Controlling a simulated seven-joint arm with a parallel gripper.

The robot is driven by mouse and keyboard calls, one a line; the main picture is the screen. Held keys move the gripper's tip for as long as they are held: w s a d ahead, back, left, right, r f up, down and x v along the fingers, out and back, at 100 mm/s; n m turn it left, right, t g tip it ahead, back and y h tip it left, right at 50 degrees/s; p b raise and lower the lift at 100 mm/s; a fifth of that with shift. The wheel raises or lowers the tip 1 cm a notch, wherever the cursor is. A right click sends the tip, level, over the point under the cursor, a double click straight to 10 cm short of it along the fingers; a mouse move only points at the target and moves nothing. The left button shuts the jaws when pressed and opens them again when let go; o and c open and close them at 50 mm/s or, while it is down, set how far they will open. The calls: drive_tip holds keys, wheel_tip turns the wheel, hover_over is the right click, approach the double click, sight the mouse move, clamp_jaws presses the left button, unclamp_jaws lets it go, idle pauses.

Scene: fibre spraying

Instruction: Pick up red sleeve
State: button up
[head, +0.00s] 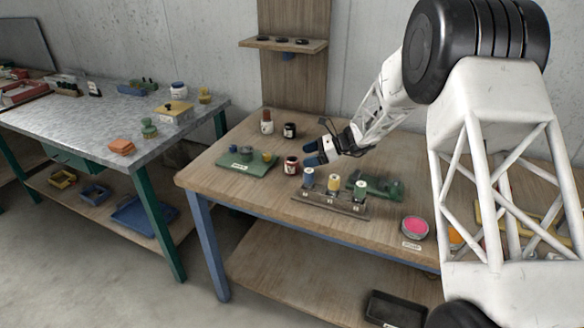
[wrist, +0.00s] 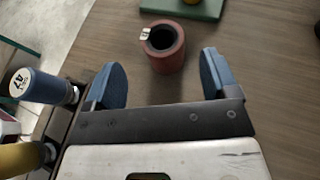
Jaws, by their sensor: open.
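The red sleeve (head: 291,166) stands upright on the wooden table, left of my gripper (head: 314,153). In the wrist view the red sleeve (wrist: 167,60) is a dull red, hollow cylinder with a dark bore and a small pale tag on its rim. My gripper (wrist: 160,80) is open, with blue fingers spread left and right. The sleeve lies just beyond the fingertips, roughly centred on the gap. No contact shows, and its height relative to the fingers is hard to tell.
A rack (head: 329,204) holds a blue sleeve (head: 308,177) and a yellow one (head: 333,182) close to my gripper. A green board (head: 245,164) with small items lies left of the red sleeve. A green device (head: 377,187) and a pink-topped dish (head: 415,228) stand to the right.

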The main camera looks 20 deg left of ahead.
sight(288, 161)
drive_tip(key=shift+s+a+f, duration=0.2)
drive_tip(key=shift+a+f, duration=0.05)
drive_tip(key=shift+a, duration=0.3)
drive_tip(key=shift+x, duration=2.55)
drive_tip(key=shift+w+a, duration=0.1)
drive_tip(key=shift+w, duration=0.05)
drive_tip(key=c, duration=1.2)
drive_tip(key=shift+r, duration=0.1)
drive_tip(key=shift+r, duration=4.9)
